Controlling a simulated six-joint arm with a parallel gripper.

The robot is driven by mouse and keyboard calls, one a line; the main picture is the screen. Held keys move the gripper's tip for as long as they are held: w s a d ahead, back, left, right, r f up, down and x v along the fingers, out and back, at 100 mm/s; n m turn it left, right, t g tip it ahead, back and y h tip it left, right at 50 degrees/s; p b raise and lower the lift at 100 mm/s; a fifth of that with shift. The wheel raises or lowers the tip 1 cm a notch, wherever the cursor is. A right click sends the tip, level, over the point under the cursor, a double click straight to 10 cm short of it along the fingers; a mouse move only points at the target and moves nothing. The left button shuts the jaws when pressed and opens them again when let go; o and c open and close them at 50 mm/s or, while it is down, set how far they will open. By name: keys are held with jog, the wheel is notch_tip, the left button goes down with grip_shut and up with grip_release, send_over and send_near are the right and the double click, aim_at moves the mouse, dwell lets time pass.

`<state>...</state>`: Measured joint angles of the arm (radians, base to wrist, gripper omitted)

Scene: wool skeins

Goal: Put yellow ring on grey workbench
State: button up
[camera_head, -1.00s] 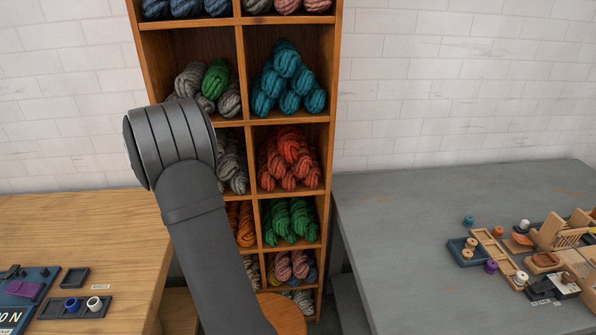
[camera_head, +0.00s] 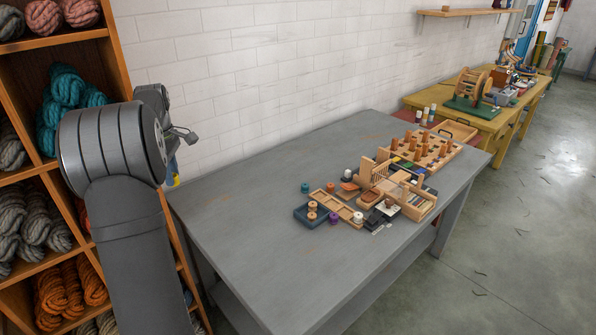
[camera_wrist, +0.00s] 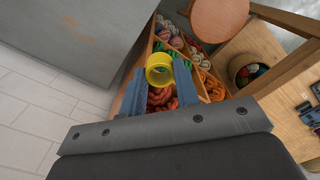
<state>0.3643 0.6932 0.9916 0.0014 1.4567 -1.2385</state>
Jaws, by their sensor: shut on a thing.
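The yellow ring (camera_wrist: 160,72) is held between the two fingers of my gripper (camera_wrist: 158,88) in the wrist view. My gripper is shut on it, up in the air in front of the shelf. In the head view my gripper (camera_head: 174,160) is mostly hidden behind my arm, and a bit of yellow shows below it. The grey workbench (camera_head: 262,236) stands to the right of my arm. Its near left part is bare. The workbench also shows at the upper left of the wrist view (camera_wrist: 82,40). The ring is apart from the workbench.
A wooden shelf (camera_head: 110,58) with wool skeins stands at the left. Wooden trays, spools and a peg rack (camera_head: 428,148) cover the workbench's middle and far right. A wooden table (camera_head: 475,122) stands beyond. A round stool (camera_wrist: 218,18) shows in the wrist view.

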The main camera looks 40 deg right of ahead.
jog(key=s+d+f+m, duration=0.3)
jog(key=s+d+f, duration=0.2)
jog(key=d, duration=0.8)
jog(key=s+d+f+m, duration=0.4)
jog(key=d+f, duration=0.1)
jog(key=d, duration=0.7)
jog(key=s+d+f+m, duration=0.3)
jog(key=s+d+f, duration=0.2)
jog(key=d, duration=0.8)
send_over(282, 206)
notch_tip(282, 206, down, 7)
jog(key=shift+f, duration=0.1)
jog(key=shift+a+f, duration=0.1)
jog(key=shift+f, duration=1.8)
jog(key=shift+f, duration=0.15)
jog(key=o, duration=0.9)
